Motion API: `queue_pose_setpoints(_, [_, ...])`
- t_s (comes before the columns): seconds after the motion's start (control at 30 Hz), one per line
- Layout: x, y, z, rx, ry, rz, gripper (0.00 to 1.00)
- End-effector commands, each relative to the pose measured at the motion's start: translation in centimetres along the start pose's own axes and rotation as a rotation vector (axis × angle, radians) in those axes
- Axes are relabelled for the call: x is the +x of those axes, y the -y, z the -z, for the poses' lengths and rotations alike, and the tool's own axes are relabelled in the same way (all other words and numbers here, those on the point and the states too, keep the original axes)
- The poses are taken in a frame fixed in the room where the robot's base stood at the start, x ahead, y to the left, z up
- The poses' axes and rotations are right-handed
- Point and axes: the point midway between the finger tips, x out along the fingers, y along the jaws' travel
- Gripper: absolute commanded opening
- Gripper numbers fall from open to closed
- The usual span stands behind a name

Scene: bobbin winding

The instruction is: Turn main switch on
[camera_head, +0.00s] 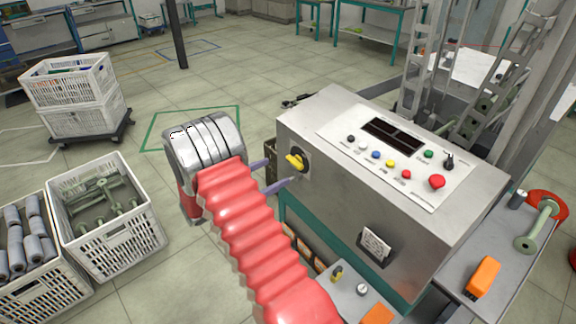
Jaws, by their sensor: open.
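The main switch (295,161) is a yellow handle on a dark round base on the left side face of the grey control box (330,190). The handle slants in the picture. My gripper (278,174) has two thin purple fingers, spread apart and pointing right at the switch. One finger is level with the handle and the other is just below it. The fingers look close to the switch; I cannot tell whether they touch it. Nothing is held between them. My red ribbed arm rises from the bottom.
The control box top carries a panel with several coloured buttons and a red emergency stop (437,181). A crate of green bobbins (130,245) and a crate of grey rolls (50,300) stand at left. Stacked white crates (85,118) sit on a dolly. Floor behind is open.

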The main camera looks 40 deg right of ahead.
Motion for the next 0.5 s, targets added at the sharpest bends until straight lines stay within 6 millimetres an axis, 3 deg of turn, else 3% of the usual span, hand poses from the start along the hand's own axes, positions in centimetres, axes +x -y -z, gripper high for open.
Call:
queue_pose_setpoints(0.3, [5.0,0.1,0.0,0.001,0.000,0.003,0.81])
queue_pose_setpoints(0.5, [6.7,0.1,0.0,0.001,0.000,0.002,0.81])
